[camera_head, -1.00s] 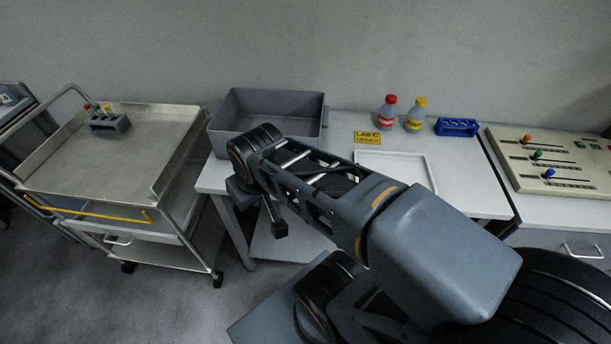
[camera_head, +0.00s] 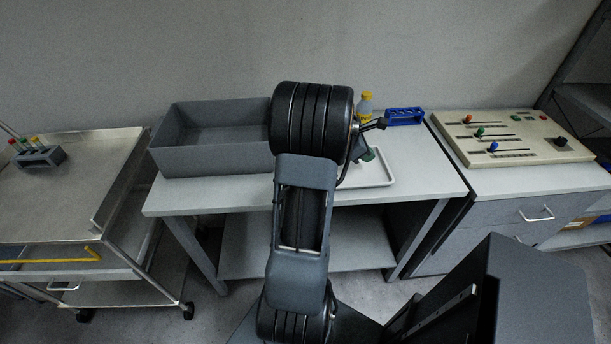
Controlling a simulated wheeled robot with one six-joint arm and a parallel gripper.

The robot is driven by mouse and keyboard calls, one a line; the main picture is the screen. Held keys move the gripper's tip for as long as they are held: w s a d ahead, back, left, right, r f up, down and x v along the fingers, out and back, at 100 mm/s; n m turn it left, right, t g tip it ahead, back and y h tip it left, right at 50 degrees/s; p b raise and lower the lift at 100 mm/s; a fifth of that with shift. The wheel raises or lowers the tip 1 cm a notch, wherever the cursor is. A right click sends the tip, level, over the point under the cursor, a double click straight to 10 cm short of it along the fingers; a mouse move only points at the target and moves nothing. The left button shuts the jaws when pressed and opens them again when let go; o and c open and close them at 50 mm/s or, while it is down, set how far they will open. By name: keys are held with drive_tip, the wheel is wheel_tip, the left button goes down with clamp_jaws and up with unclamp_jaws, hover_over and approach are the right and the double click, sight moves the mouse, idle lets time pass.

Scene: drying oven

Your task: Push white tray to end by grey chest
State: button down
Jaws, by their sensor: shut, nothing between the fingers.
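The shallow white tray (camera_head: 376,183) lies on the grey-white table. Its left part is hidden behind my arm, and bare tabletop lies between its right side and the table's right end. A grey chest (camera_head: 490,222) with drawers stands against that right end. My gripper (camera_head: 367,148) is partly hidden behind my wrist, over or at the tray's back area. It is shut and holds nothing. I cannot tell whether it touches the tray.
A large grey bin (camera_head: 210,160) stands at the table's left. A yellow-capped bottle (camera_head: 365,104) and a blue rack (camera_head: 404,116) stand behind the tray. A control panel (camera_head: 512,137) sits on the chest. A steel cart (camera_head: 70,190) with a tube rack stands left.

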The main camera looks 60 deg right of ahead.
drive_tip(key=shift+s+d+f, duration=0.2)
drive_tip(key=shift+s, duration=0.25)
drive_tip(key=w+a, duration=0.4)
drive_tip(key=w, duration=0.1)
drive_tip(key=w+a+p, duration=0.1)
drive_tip(key=w+a, duration=0.3)
drive_tip(key=w, duration=0.1)
drive_tip(key=w+a+p, duration=0.1)
drive_tip(key=w+a, duration=0.3)
drive_tip(key=w, duration=0.1)
drive_tip(key=shift+w+a, duration=0.25)
drive_tip(key=shift+w, duration=0.15)
wheel_tip(320, 180, down, 5)
drive_tip(key=shift+r, duration=0.2)
drive_tip(key=shift+a+f, duration=0.1)
drive_tip(key=shift+f, duration=0.25)
drive_tip(key=shift+s+d+r, duration=0.1)
drive_tip(key=shift+s+d, duration=0.25)
